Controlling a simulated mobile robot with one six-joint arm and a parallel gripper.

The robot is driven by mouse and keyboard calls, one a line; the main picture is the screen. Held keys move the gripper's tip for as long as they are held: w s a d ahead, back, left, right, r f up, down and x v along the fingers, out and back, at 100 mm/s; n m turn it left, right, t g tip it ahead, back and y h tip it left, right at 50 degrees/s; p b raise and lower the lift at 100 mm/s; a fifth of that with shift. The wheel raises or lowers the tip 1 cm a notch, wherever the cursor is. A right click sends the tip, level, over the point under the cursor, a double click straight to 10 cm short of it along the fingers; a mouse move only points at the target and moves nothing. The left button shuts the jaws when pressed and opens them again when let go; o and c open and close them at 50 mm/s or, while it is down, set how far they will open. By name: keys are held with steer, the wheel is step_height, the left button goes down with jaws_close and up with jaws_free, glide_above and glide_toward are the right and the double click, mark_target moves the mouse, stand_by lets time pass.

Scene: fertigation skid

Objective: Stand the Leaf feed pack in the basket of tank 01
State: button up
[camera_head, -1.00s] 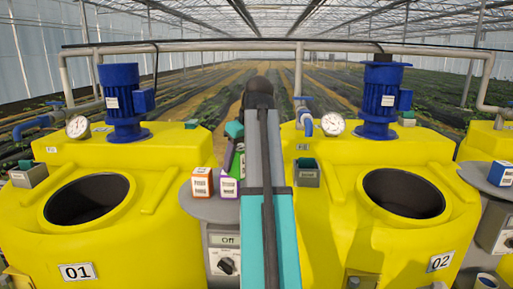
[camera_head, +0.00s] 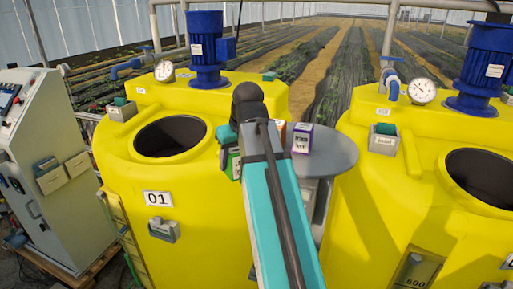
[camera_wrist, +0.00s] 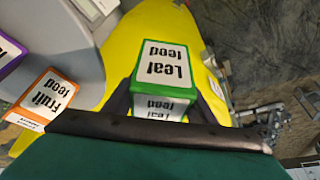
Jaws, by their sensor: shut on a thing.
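The Leaf feed pack (camera_wrist: 166,68), white with green edges, is between the jaws of my gripper (camera_wrist: 160,103) in the wrist view. In the head view the pack (camera_head: 235,165) shows only partly, as green and white beside my gripper (camera_head: 229,150), mostly hidden by my arm. My gripper is shut on it, at the right side of yellow tank 01 (camera_head: 140,170), right of its round opening. A small grey basket (camera_head: 123,112) with a teal thing in it sits at the back left of the tank's top. Another grey holder (camera_head: 164,232) is on its front, below the 01 label.
A grey round shelf (camera_head: 335,155) carries a purple-edged pack (camera_head: 302,138) and an orange pack (camera_head: 281,130), partly hidden; the Fruit feed pack (camera_wrist: 48,95) also shows in the wrist view. Tank 02 (camera_head: 385,200) stands right, a control cabinet (camera_head: 45,170) left. A blue motor (camera_head: 206,50) rises behind tank 01's opening.

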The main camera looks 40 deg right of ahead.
steer(key=w+a+f+b, duration=0.2)
steer(key=a+f+b, duration=0.3)
steer(key=a+f, duration=0.4)
steer(key=w+a+f+b, duration=0.3)
steer(key=a+f+b, duration=0.2)
steer(key=a+f, duration=0.5)
steer(key=shift+w+a+f+n, duration=0.25)
steer(key=shift+a+f+n, duration=0.05)
steer(key=shift+a+n, duration=0.15)
steer(key=shift+a, duration=0.2)
